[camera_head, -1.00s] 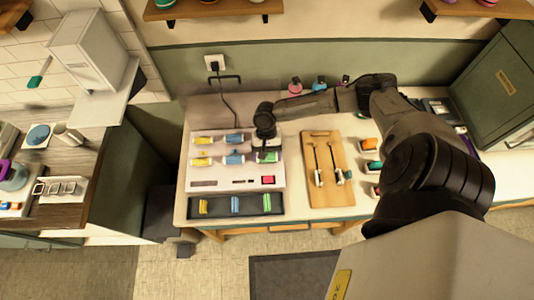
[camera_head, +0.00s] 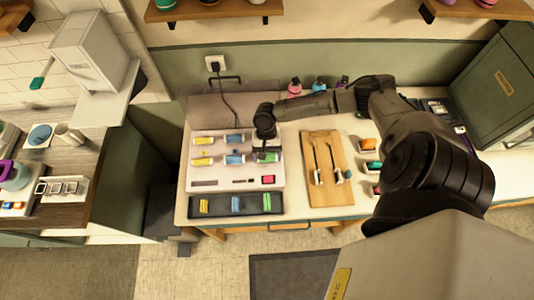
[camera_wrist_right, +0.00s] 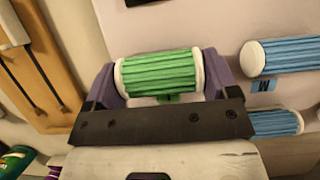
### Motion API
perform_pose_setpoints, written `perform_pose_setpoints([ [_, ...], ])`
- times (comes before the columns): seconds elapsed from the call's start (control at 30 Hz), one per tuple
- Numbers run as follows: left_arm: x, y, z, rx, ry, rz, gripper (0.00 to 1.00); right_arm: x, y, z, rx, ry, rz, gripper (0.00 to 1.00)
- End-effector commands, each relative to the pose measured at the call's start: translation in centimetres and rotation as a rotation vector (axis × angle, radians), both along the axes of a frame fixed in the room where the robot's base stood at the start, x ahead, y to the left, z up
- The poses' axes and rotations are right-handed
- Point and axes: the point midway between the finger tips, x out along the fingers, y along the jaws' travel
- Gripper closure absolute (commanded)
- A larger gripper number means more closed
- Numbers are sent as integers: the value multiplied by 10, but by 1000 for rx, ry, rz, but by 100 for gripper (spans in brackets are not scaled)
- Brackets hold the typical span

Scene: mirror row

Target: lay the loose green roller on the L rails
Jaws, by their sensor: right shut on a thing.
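The green roller (camera_wrist_right: 158,74), ribbed with white end caps, is between the purple fingers of my right gripper (camera_wrist_right: 160,82), which is shut on it end to end. A small green tag shows just below the roller in the wrist view. In the head view the right gripper (camera_head: 266,140) reaches down to the right side of the pale panel (camera_head: 225,173), with the green roller (camera_head: 268,157) under it. I cannot tell whether the roller touches the rails; the L mark is not readable. My left gripper is not in view.
Blue rollers (camera_head: 234,159) and yellow rollers (camera_head: 202,161) sit on the panel left of the gripper. A dark tray (camera_head: 219,207) with coloured pieces lies in front. A wooden board (camera_head: 328,195) with two long tools lies to the right. Bottles (camera_head: 295,86) stand behind.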

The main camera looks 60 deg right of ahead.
Motion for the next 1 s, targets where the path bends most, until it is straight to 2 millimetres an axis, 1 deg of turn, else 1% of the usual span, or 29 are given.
perform_pose_setpoints([
  [0.63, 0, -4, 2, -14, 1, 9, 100, 0, 0, 0, 0, 0, 0, 44],
  [1.0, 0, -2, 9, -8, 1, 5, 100, 0, 1, -1, 0, 0, 1, 44],
])
